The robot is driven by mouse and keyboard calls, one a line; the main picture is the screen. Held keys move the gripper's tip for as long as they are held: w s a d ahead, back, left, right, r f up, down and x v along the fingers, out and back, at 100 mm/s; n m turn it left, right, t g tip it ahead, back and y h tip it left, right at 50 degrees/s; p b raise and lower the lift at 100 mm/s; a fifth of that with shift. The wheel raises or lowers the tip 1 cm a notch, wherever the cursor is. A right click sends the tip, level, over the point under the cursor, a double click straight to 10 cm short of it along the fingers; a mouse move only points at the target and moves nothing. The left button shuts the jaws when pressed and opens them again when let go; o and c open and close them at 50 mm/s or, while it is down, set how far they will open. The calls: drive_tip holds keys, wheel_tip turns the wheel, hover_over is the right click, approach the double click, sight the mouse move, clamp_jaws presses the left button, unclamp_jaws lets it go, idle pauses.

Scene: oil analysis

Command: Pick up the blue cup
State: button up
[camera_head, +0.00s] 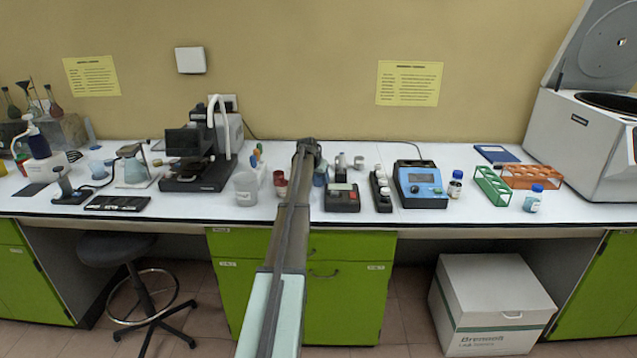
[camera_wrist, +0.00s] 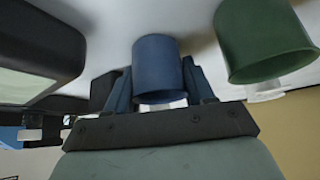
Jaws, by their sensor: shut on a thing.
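The blue cup (camera_wrist: 158,68) sits between the two fingers of my gripper (camera_wrist: 161,84) in the wrist view, one finger on each side. My gripper is shut on it. In the head view a small part of the blue cup (camera_head: 320,179) shows just right of my arm, low over the bench; my arm hides the rest. My gripper's fingertips are hidden there. I cannot tell whether the cup still touches the bench.
A green cup (camera_wrist: 264,40) stands close beside the blue cup in the wrist view. A red cup (camera_head: 280,184) is left of my arm. A clear beaker (camera_head: 245,188) is further left.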

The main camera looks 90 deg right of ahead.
drive_tip(key=shift+c, duration=0.8)
